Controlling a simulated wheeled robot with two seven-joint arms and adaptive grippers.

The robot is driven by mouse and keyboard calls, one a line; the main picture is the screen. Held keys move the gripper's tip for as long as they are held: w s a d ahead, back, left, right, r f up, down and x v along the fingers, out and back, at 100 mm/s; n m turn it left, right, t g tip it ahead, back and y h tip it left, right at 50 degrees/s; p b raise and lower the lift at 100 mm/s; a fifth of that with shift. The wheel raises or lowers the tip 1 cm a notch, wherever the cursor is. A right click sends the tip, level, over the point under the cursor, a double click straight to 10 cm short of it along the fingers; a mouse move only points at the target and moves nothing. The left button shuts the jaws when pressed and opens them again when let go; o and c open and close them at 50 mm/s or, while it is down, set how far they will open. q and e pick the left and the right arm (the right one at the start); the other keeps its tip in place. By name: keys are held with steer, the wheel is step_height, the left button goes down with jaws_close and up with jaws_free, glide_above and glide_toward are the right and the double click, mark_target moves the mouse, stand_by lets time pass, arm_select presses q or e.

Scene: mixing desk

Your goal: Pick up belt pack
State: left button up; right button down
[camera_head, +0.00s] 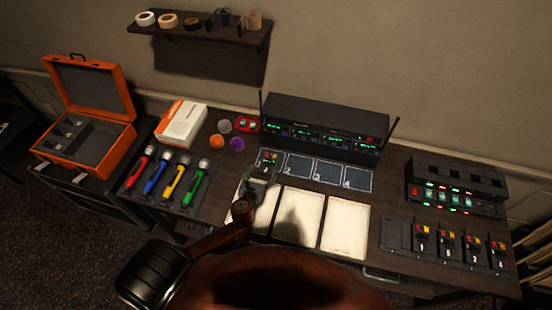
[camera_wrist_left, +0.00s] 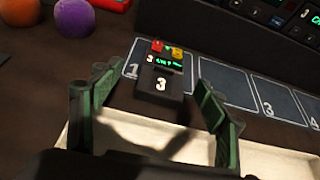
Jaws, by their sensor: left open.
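A small black belt pack (camera_wrist_left: 160,85) marked 3, with red and yellow parts and a lit green display on top, lies on the dark square marked 1. In the head view the belt pack (camera_head: 268,157) is partly hidden by my gripper. My left gripper (camera_head: 260,180) is open and empty, just in front of it. In the left wrist view the green-padded fingers of the left gripper (camera_wrist_left: 155,88) stand apart, left and right of the pack's near end. Several similar belt packs (camera_head: 446,243) stand at the right of the desk. My right gripper is not seen.
A black receiver rack (camera_head: 325,125) with antennas stands behind the squares. Pale sheets (camera_head: 298,217) lie in front. A charger (camera_head: 455,190) is right.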

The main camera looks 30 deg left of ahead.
mark_target(267, 165)
arm_select(q)
steer(key=shift+w+f, duration=0.15)
steer(key=shift+w, duration=0.3)
steer(key=x, duration=0.2)
steer(key=shift+w+d, duration=0.15)
steer(key=shift+w, duration=0.3)
steer(key=x, duration=0.2)
steer(key=shift+w+f+b, duration=0.2)
steer(key=shift+w+b, duration=0.05)
steer(key=shift+b, duration=0.15)
steer(key=shift+x, duration=0.85)
steer(key=shift+s, duration=0.1)
steer(key=c, duration=1.3)
steer(key=shift+c, duration=0.8)
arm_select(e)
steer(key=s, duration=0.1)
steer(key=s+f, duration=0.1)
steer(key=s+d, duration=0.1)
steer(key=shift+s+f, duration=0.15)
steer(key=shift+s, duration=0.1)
arm_select(q)
steer(key=shift+r, duration=0.15)
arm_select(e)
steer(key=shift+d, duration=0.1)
